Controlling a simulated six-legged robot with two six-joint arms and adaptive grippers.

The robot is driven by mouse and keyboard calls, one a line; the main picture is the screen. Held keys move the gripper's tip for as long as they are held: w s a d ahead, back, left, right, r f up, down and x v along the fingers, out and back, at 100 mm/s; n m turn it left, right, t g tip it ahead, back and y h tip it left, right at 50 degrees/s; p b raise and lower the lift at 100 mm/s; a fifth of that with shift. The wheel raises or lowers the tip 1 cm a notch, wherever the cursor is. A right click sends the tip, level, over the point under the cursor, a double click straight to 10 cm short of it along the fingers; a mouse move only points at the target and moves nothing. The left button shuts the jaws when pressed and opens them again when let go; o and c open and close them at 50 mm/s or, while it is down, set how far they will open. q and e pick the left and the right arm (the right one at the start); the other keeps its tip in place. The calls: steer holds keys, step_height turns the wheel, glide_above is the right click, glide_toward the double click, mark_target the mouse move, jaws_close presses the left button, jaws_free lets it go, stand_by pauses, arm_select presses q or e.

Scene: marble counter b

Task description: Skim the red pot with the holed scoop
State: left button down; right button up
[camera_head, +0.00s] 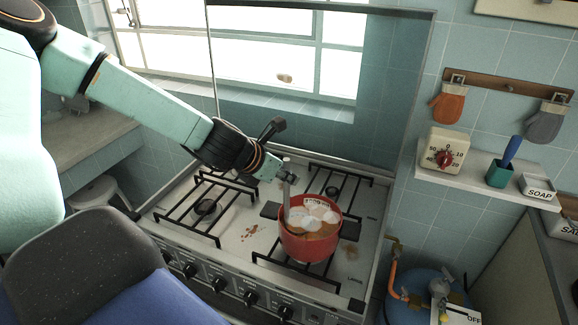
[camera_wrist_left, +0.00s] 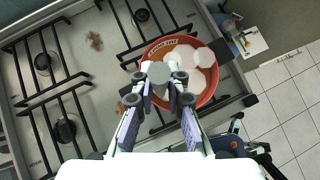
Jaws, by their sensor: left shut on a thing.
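The red pot (camera_head: 308,246) stands on the right front burner of the stove and holds brownish liquid with several white foam patches (camera_head: 318,212). In the left wrist view the pot (camera_wrist_left: 212,92) lies beyond my fingers, with foam (camera_wrist_left: 204,57) on the liquid. My left gripper (camera_head: 288,176) is above the pot's left side, shut on the grey handle of the holed scoop (camera_head: 286,199). The handle stands nearly upright and runs down into the pot. Its end-on top (camera_wrist_left: 158,73) shows between my fingers (camera_wrist_left: 160,82). The scoop's holed head is hidden. My right gripper is out of view.
The stove (camera_head: 235,222) has black grates and brown stains, with knobs along its front. A glass panel stands behind it. On the right, a shelf (camera_head: 485,178) carries a timer (camera_head: 443,150), a green cup (camera_head: 499,174) and a soap box (camera_head: 538,187). A blue gas bottle (camera_head: 418,292) stands below.

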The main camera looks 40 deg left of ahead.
arm_select(q)
steer(key=shift+w+d+b, duration=1.85)
steer(key=shift+d+b, duration=0.5)
steer(key=shift+b, duration=2.4)
step_height(320, 180, up, 10)
steer(key=s+a+p, duration=0.2)
steer(key=p, duration=1.1)
steer(key=shift+a+p, duration=0.15)
steer(key=shift+p, duration=0.15)
